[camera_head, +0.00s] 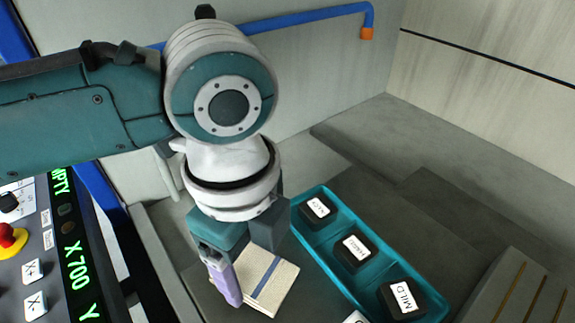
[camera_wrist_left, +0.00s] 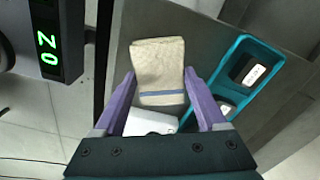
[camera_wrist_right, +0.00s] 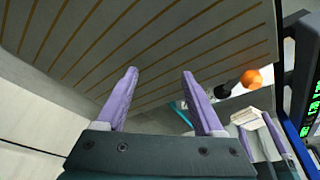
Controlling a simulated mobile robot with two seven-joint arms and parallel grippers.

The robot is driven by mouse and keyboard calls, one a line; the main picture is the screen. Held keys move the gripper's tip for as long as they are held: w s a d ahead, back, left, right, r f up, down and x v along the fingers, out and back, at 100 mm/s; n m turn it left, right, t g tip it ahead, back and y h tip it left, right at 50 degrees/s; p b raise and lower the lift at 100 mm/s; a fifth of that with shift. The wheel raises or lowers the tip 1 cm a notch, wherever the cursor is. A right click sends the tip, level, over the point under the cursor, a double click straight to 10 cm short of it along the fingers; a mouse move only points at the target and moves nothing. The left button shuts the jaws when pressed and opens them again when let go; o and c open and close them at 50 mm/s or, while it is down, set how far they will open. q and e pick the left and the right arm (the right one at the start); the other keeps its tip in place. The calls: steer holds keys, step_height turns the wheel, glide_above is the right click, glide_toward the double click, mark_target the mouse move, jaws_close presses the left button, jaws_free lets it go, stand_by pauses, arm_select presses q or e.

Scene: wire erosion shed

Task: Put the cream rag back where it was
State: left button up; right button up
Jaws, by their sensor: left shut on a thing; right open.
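The cream rag (camera_head: 278,288) is a folded cloth with a blue stripe, low in the middle of the head view. My left gripper (camera_head: 236,285) is shut on it, with one lilac finger showing at the rag's left side. In the left wrist view the rag (camera_wrist_left: 158,70) sits between the tips of my left gripper (camera_wrist_left: 158,78). I cannot tell whether the rag touches the grey surface below. My right gripper (camera_wrist_right: 158,75) is open and empty in the right wrist view, facing a slatted panel. It is out of the head view.
A teal tray (camera_head: 335,264) with black labelled blocks stands right of the rag, one reading MILD (camera_head: 403,297). A white thing (camera_wrist_left: 150,122) lies near the rag. A control panel (camera_head: 70,262) stands at the left. An orange rounded thing (camera_wrist_right: 251,79) shows in the right wrist view.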

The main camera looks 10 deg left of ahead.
mark_target(252, 268)
arm_select(q)
steer(key=shift+f, duration=1.45)
arm_select(e)
steer(key=shift+f, duration=0.35)
arm_select(q)
steer(key=shift+f+b, duration=0.2)
steer(key=shift+b, duration=0.15)
arm_select(e)
steer(key=shift+f, duration=0.15)
arm_select(q)
steer(key=o, duration=1.1)
steer(key=shift+o, duration=0.2)
steer(key=shift+r, duration=0.15)
